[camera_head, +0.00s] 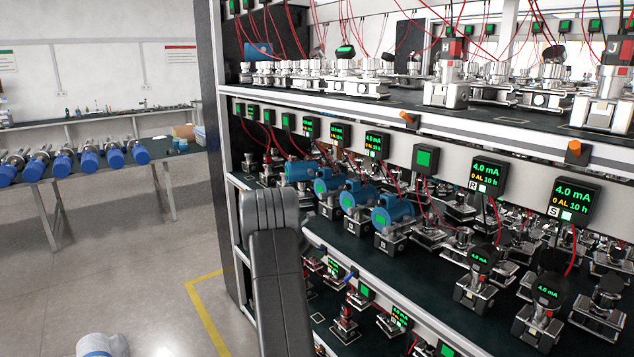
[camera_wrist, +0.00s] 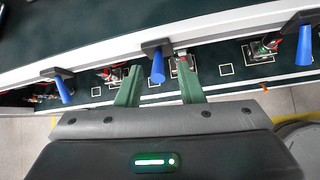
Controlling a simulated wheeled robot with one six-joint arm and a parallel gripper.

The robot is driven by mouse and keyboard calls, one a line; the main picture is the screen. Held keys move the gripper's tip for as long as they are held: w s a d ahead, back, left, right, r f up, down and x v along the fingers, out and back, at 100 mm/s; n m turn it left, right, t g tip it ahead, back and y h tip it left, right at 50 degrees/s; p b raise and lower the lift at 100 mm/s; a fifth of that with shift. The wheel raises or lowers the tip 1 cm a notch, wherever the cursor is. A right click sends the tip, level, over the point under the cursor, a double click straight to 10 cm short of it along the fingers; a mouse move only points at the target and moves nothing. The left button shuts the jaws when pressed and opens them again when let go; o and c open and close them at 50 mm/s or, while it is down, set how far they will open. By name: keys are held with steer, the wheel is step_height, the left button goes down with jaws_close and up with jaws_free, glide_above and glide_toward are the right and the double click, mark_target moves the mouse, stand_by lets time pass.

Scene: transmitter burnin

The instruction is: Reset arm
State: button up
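My gripper (camera_wrist: 160,64) shows in the wrist view with its two green fingers apart. A blue handle (camera_wrist: 158,70) on a shelf edge appears between the fingertips; I cannot tell how near it is, and the fingers do not visibly touch it. In the head view my dark grey arm stands in front of the left end of the rack (camera_head: 234,150), and my gripper cannot be made out there.
Blue transmitters (camera_head: 357,198) stand on the middle shelf, with displays (camera_head: 487,174) above them. Orange handles (camera_head: 573,152) stick out from the upper shelf edge. A table with blue-capped devices (camera_head: 88,160) stands at left. Open floor (camera_head: 140,265) lies between.

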steer(key=s+a+f+t+h+b, duration=0.1)
steer(key=h+b, duration=0.1)
steer(key=b, duration=0.2)
steer(key=s+a+f+t+h+b, duration=0.1)
steer(key=t+h+b, duration=0.1)
steer(key=b, duration=0.2)
steer(key=a+f+t+h+b, duration=0.1)
steer(key=t+h+b, duration=0.1)
steer(key=h+b, duration=0.1)
steer(key=shift+s+f+n+b, duration=0.2)
steer(key=shift+s+n+b, duration=0.2)
steer(key=shift+b, duration=0.2)
steer(key=shift+s, duration=0.1)
stand_by(0.4)
